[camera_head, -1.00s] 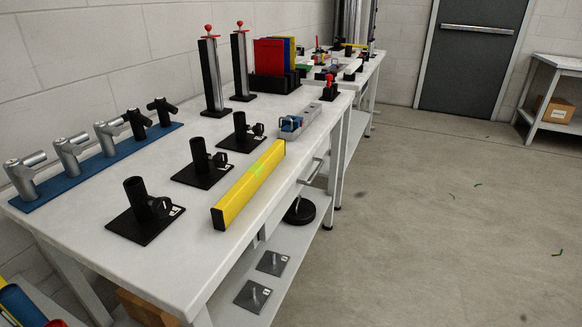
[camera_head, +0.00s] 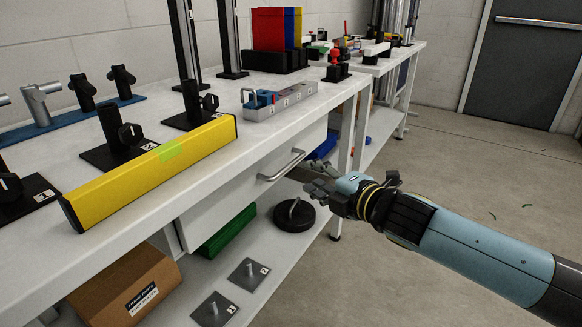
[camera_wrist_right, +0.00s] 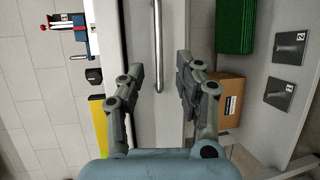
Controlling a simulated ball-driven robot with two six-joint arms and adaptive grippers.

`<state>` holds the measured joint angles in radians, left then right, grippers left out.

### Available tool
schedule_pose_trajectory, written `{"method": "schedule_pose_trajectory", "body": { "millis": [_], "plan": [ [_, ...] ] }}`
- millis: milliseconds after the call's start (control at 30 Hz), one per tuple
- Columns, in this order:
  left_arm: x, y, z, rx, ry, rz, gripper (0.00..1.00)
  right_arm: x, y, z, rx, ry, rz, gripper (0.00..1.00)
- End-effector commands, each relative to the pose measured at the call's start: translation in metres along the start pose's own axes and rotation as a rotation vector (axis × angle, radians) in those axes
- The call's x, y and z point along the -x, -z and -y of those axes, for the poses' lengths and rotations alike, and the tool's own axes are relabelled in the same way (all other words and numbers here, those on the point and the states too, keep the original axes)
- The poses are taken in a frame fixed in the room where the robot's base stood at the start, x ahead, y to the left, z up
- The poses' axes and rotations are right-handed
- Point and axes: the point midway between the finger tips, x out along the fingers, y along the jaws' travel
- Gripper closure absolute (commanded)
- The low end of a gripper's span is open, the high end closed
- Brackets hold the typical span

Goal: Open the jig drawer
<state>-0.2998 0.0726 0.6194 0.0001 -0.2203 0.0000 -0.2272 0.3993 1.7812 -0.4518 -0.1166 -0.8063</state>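The jig drawer (camera_head: 222,190) is a white drawer under the bench top, and its front looks flush, so it appears shut. Its silver bar handle (camera_head: 283,166) is on the front and also shows in the right wrist view (camera_wrist_right: 157,45). My right gripper (camera_head: 312,184) comes in from the right and is near the handle's right end in the head view. In the right wrist view my right gripper (camera_wrist_right: 160,75) is open, with a finger on either side of the handle's line. The handle looks ungripped; exact depth is hard to tell. My left gripper is not in view.
The bench top (camera_head: 330,92) carries a yellow bar (camera_head: 150,172), black numbered stands and a grey block (camera_head: 282,101). The lower shelf holds a black round base (camera_head: 294,214), a green box (camera_head: 227,231) and a cardboard box (camera_head: 128,285). Floor to the right is open.

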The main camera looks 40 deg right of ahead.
Motion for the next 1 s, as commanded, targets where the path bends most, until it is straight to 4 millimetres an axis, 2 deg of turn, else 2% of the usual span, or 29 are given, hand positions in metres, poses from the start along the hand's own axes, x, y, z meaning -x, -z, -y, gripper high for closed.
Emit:
{"method": "schedule_pose_trajectory", "body": {
  "millis": [67,100,300,433,600,733,1000],
  "plan": [
    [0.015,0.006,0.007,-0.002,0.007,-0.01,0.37,-0.013,0.0,-0.009,-0.01,-0.007,0.003,0.66],
    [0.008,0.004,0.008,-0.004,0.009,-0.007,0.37,-0.017,0.001,-0.004,-0.007,-0.006,0.002,0.66],
    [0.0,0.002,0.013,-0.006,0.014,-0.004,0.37,-0.038,0.001,0.0,-0.01,-0.002,0.001,0.66],
    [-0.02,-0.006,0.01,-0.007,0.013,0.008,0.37,-0.061,0.001,0.005,-0.009,-0.002,0.002,0.66],
    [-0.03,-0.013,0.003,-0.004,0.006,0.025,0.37,-0.082,0.001,0.003,-0.009,0.0,0.001,0.66],
    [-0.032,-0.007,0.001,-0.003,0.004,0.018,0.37,-0.09,0.001,0.001,-0.007,-0.001,0.0,0.66],
    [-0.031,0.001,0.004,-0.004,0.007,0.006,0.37,-0.091,0.001,-0.001,-0.007,0.0,0.0,0.66]
  ]
}}
